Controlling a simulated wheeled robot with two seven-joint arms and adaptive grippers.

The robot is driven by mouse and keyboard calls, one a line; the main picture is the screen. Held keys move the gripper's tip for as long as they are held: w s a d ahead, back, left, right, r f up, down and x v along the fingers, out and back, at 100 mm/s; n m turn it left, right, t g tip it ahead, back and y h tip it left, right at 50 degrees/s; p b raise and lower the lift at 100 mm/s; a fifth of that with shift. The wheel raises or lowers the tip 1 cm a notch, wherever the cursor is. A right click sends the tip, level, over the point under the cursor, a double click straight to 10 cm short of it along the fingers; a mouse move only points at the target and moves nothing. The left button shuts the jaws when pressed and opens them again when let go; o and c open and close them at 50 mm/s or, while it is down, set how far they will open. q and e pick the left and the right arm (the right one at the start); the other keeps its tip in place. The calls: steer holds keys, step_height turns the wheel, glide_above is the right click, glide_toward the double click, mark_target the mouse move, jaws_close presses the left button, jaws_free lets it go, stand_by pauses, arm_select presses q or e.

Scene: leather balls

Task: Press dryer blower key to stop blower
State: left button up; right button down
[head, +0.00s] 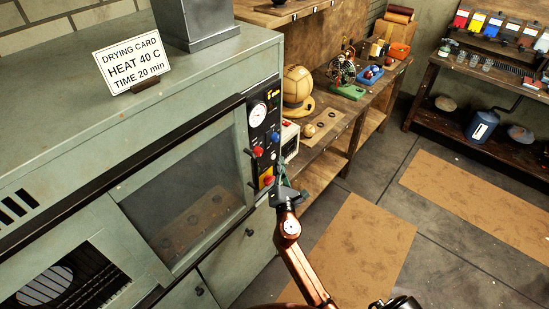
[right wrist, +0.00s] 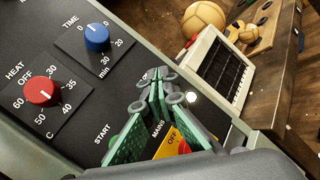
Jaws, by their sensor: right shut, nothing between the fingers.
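The grey-green dryer (head: 205,75) fills the left of the head view, with a black control panel (head: 258,160) on its front right. My right gripper (head: 281,172) is shut and empty in front of the panel's lower part. In the right wrist view its closed fingertips (right wrist: 161,80) point at the panel and cover part of a printed label there. I cannot tell whether they touch the panel. A small white lamp (right wrist: 192,97) shines just beside the fingers. No blower key can be made out, so it may be hidden by the fingers. My left gripper is not seen.
A red heat knob (right wrist: 42,91), a blue time knob (right wrist: 96,37) and the yellow mains plate (right wrist: 169,143) surround the fingers. A white drying card (head: 131,61) stands on top. A workbench (head: 335,125) with balls adjoins on the right; floor beyond it is open.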

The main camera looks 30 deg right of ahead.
steer(key=shift+s+d+p, duration=0.15)
steer(key=shift+s+d, duration=0.25)
steer(key=shift+s, duration=0.5)
steer(key=shift+s+d+p, duration=0.1)
steer(key=shift+s+d, duration=0.25)
steer(key=shift+s, duration=0.55)
steer(key=shift+s+d+p, duration=0.15)
steer(key=shift+s+d, duration=0.25)
steer(key=shift+s, duration=0.5)
